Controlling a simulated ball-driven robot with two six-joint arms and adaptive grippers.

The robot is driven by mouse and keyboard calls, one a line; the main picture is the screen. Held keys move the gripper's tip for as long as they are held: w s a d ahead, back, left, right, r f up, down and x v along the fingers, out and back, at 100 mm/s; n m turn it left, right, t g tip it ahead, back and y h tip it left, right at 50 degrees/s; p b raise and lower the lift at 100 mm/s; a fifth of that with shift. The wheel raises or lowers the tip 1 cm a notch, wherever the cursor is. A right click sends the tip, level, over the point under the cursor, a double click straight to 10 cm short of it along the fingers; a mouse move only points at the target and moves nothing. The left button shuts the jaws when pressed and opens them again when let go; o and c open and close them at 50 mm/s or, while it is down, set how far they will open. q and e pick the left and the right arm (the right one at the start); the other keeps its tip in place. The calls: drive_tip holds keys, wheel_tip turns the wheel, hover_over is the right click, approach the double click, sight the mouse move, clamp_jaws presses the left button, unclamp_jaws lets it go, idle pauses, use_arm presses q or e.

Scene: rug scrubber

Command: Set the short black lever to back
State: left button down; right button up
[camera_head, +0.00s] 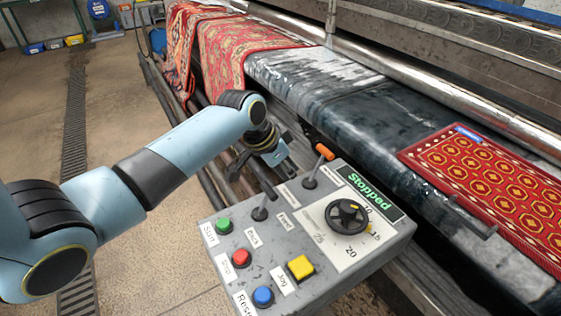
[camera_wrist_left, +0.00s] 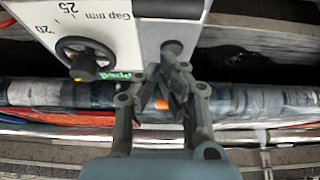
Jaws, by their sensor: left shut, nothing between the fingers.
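The short black lever (camera_head: 262,209) stands on the grey control panel (camera_head: 327,262), near its far left edge. My left gripper (camera_head: 284,163) is above the far edge of the panel, beyond the black lever and left of the orange-tipped lever (camera_head: 323,152). In the left wrist view my left gripper (camera_wrist_left: 163,95) has its fingers together, with nothing between them. A bit of orange (camera_wrist_left: 155,105) shows behind the fingers. I cannot tell whether they touch either lever. My right gripper is out of view.
The panel carries a black dial (camera_head: 346,215), a green display (camera_head: 370,193) reading "Stopped", and green, red, yellow (camera_head: 300,267) and blue buttons. Behind it is the scrubbing machine with a red rug (camera_head: 490,185). Open floor lies left.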

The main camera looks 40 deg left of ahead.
sight(265, 201)
use_arm(q)
drive_tip(key=x, duration=0.3)
drive_tip(key=shift+w+f, duration=0.15)
drive_tip(key=shift+f, duration=0.2)
drive_tip(key=s+p, duration=0.1)
drive_tip(key=s+a+r+p, duration=0.1)
drive_tip(key=s, duration=0.1)
drive_tip(key=shift+s+a+r, duration=0.15)
drive_tip(key=shift+s+a, duration=0.05)
drive_tip(key=shift+s, duration=0.25)
